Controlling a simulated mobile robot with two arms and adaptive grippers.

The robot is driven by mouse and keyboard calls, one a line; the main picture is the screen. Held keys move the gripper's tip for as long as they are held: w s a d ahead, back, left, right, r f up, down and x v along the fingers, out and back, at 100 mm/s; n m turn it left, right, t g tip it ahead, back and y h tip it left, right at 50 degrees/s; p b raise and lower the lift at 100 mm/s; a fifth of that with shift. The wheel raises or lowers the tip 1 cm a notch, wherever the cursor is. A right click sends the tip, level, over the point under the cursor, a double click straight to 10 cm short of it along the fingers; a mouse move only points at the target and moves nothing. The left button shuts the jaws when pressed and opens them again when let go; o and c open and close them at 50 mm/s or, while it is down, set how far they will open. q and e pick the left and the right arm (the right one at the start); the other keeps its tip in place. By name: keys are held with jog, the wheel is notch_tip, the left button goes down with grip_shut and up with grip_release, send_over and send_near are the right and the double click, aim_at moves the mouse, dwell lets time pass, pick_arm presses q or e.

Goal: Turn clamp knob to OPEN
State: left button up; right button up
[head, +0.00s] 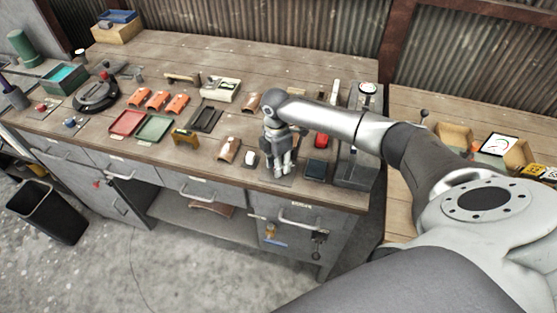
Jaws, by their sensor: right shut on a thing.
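My right gripper (280,170) points straight down at the front right of the wooden workbench (225,55). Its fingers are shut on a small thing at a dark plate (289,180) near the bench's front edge. I take this thing to be the clamp knob, but the fingers hide it, so its turn and any OPEN marking cannot be read. My left gripper is not in view.
A small white item (250,158) and an orange-brown part (229,149) lie left of the gripper. A dark blue-green box (316,169) and a red item (321,140) stand close on its right. A tall grey machine (356,150) stands farther right.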

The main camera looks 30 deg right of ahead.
jog(key=n, duration=0.3)
jog(key=shift+r+n+p, duration=0.1)
jog(key=shift+n+p, duration=0.2)
jog(key=shift+a+n, duration=0.1)
jog(key=shift+n, duration=1.4)
jog(key=o, duration=1)
jog(key=r, duration=1.2)
jog(key=shift+w+a, duration=0.15)
jog(key=shift+w, duration=0.05)
jog(key=shift+f, duration=0.1)
